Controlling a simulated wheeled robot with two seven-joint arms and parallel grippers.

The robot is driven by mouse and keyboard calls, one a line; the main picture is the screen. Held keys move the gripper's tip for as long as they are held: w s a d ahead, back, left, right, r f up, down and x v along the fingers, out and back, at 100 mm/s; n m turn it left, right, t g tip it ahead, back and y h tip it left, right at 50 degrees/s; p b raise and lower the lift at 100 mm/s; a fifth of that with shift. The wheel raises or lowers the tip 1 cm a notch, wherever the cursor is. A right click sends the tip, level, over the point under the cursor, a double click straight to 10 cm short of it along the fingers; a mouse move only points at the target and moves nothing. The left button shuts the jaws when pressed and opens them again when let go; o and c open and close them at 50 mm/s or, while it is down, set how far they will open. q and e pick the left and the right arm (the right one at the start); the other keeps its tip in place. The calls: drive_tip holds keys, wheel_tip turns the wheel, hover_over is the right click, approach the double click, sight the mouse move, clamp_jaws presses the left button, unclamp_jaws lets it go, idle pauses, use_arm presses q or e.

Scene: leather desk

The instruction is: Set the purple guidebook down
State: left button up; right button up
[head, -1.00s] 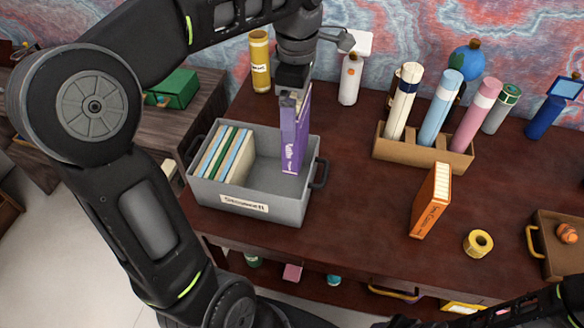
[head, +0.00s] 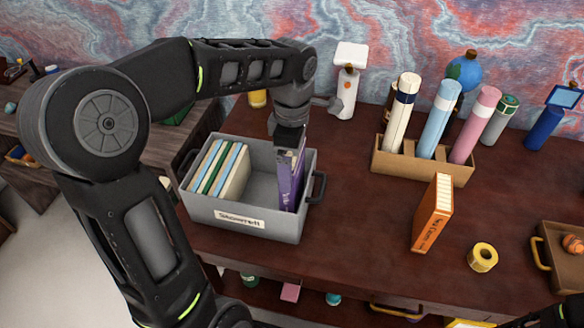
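The purple guidebook (head: 290,182) stands upright inside the right end of the grey bin (head: 262,227), close to its right wall. My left gripper (head: 289,148) is above it, at the book's top edge. The fingers appear closed on the book, though their tips are partly hidden by the gripper body. Several other books (head: 218,168) stand in the bin's left end, with free floor between them and the purple guidebook. My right gripper is not in view; only a bit of the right arm shows at the lower right corner.
An orange book (head: 432,214) stands on the desk (head: 360,220) right of the bin. A holder (head: 420,165) with several tubes and a white bottle (head: 346,92) stand behind. Desk between bin and orange book is clear.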

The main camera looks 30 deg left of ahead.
use_arm(q)
wheel_tip(320, 180, down, 2)
drive_tip(key=shift+f, duration=0.3)
drive_tip(key=shift+f, duration=0.15)
drive_tip(key=o, duration=1.7)
